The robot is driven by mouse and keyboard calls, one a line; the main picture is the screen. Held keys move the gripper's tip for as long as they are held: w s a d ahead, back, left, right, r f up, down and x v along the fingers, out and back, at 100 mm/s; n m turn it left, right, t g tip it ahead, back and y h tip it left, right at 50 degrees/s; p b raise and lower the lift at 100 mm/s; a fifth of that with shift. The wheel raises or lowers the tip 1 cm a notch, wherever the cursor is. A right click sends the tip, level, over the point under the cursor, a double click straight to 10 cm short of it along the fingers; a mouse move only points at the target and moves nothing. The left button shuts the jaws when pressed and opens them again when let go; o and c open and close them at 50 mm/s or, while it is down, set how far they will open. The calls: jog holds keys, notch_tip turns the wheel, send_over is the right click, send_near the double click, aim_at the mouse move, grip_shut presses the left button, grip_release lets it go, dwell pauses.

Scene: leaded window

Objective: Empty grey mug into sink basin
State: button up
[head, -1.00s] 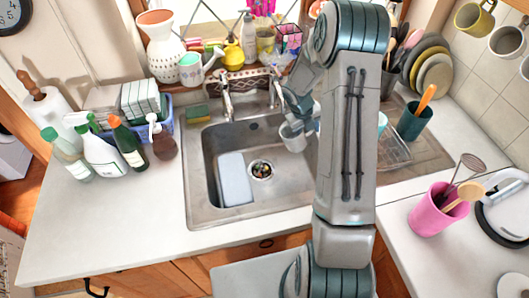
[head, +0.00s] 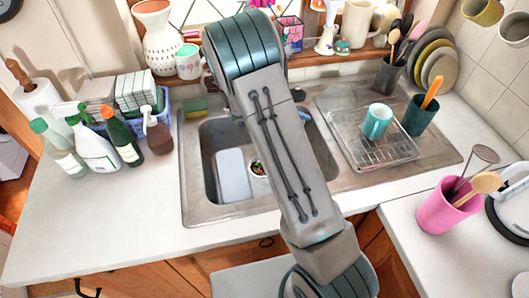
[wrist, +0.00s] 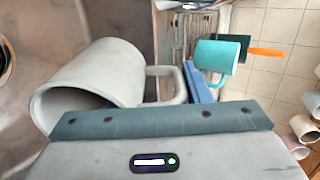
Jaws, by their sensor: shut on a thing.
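The grey mug (wrist: 100,85) fills the left of the wrist view. My gripper (wrist: 185,97) is shut on its handle. Judged against the upright things at the right of that view, the mug is tipped well over, its mouth facing down. No liquid can be seen at its rim. The sink basin (head: 226,135) is partly covered by my arm in the head view, with its drain at the left edge of the wrist view (wrist: 4,60). The mug and gripper are hidden behind my arm in the head view.
A teal mug (head: 377,121) stands on the wire drying rack (head: 385,153) right of the basin, beside a dark utensil cup (head: 417,120). A pale rectangular thing (head: 233,178) lies in the basin. Bottles (head: 95,147) stand on the left counter. A pink utensil holder (head: 442,207) stands right.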

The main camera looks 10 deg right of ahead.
jog(key=shift+a+r+h+b, duration=0.25)
jog(key=shift+r+h+b, duration=0.1)
jog(key=shift+h+b, duration=0.2)
jog(key=shift+s+a+r+h+b, duration=0.1)
jog(key=shift+a+r+h+b, duration=0.65)
jog(key=shift+b, duration=0.95)
jog(key=shift+d+r, duration=0.1)
jog(key=shift+d, duration=0.05)
jog(key=shift+s+a+r+t+h+b, duration=0.1)
jog(key=shift+a+r+t+h+b, duration=0.25)
jog(key=shift+a+r+h, duration=0.25)
jog(key=shift+r, duration=0.15)
jog(key=shift+a+r+b, duration=0.2)
jog(key=shift+a+b, duration=0.05)
jog(key=shift+b, duration=0.05)
jog(key=shift+a+r+h, duration=0.15)
jog(key=shift+h, duration=0.15)
